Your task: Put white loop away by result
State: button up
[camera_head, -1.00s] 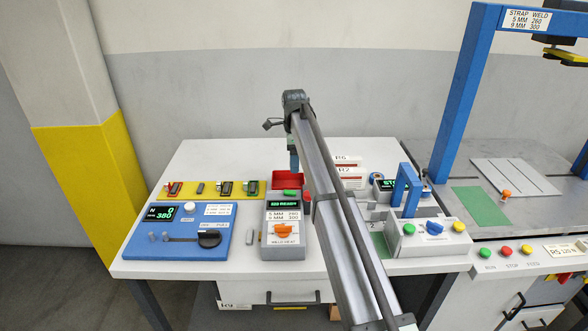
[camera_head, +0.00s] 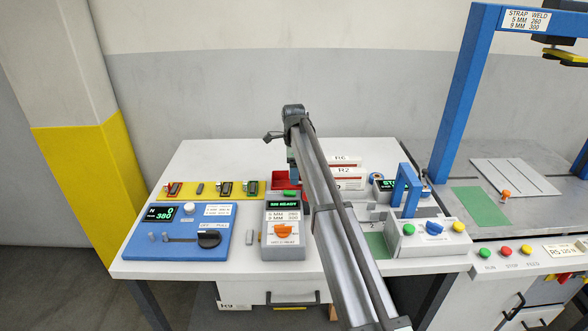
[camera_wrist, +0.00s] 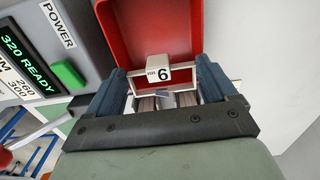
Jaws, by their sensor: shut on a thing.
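The white loop (camera_wrist: 140,82) is a thin rectangular band held between the blue fingers of my gripper (camera_wrist: 163,80) in the wrist view. A small white tag reading 6, seen upside down or sideways, shows at its upper edge. My gripper is shut on the loop. A red bin (camera_wrist: 120,30) lies just beyond the fingers; I cannot tell whether the loop is inside its rim. In the head view my gripper (camera_head: 292,175) is at the red bin (camera_head: 279,179), partly hiding it, and the loop is hidden. The blue tester (camera_head: 180,240) reads N 0 and peak 380.
The grey welder box (camera_head: 285,248), displaying 320 READY, stands just in front of the bin. White cards marked R6 (camera_head: 346,160) and R2 (camera_head: 348,172) stand to the right. A yellow strip (camera_head: 212,189) with clamps lies left. A blue-arched device (camera_head: 405,185) stands right.

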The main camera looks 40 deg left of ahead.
jog(key=shift+f, duration=0.2)
jog(key=o, duration=0.9)
jog(key=shift+r, duration=0.1)
notch_tip(320, 180, up, 13)
dwell(0.5)
